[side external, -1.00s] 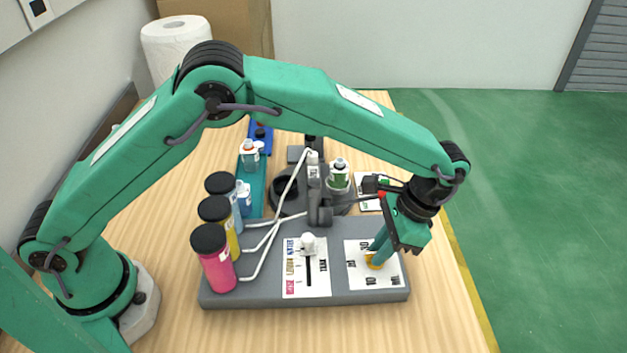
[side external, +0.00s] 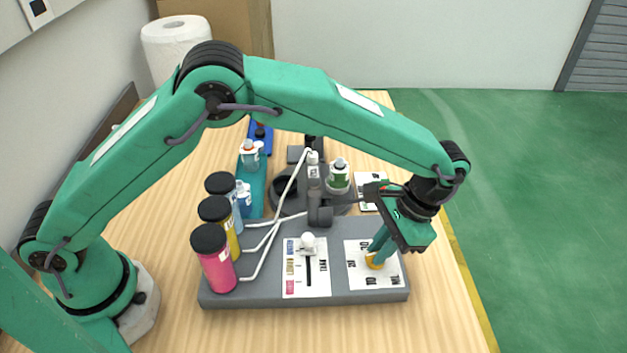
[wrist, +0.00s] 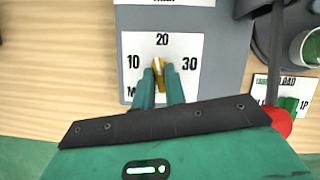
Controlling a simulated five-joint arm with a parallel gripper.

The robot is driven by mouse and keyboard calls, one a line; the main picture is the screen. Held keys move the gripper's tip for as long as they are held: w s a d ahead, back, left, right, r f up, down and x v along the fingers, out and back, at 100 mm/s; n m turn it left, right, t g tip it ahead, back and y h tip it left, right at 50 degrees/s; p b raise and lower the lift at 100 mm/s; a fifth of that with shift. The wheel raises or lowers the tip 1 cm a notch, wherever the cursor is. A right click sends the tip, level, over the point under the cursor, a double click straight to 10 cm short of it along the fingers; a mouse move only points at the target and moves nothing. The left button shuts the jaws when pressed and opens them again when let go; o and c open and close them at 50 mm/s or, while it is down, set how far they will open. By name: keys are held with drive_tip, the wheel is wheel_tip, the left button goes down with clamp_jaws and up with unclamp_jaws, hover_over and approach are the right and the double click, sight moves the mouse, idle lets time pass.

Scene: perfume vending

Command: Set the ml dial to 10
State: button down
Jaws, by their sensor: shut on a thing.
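The ml dial is a small orange-yellow knob (wrist: 159,74) on a white card (wrist: 185,42) marked 10 at left, 20 at top and 30 at right. Its pale mark points close to 20, leaning slightly left. My gripper (wrist: 159,84) is shut on the knob, one green finger on each side; the fingers hide its lower part. In the side view the knob (side external: 374,262) shows under my gripper (side external: 376,255), at the right part of the grey base (side external: 340,297).
A slider with a white knob (side external: 308,242) stands left of the dial card. Pink (side external: 217,270), yellow (side external: 231,240) and blue-labelled bottles with tubes stand further left. A round holder with a green-labelled bottle (side external: 339,175) and a LOAD card (wrist: 290,84) are nearby.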

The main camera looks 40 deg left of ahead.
drive_tip(key=c, duration=1.5)
unclamp_jaws()
drive_tip(key=shift+o, duration=0.2)
drive_tip(key=v, duration=0.8)
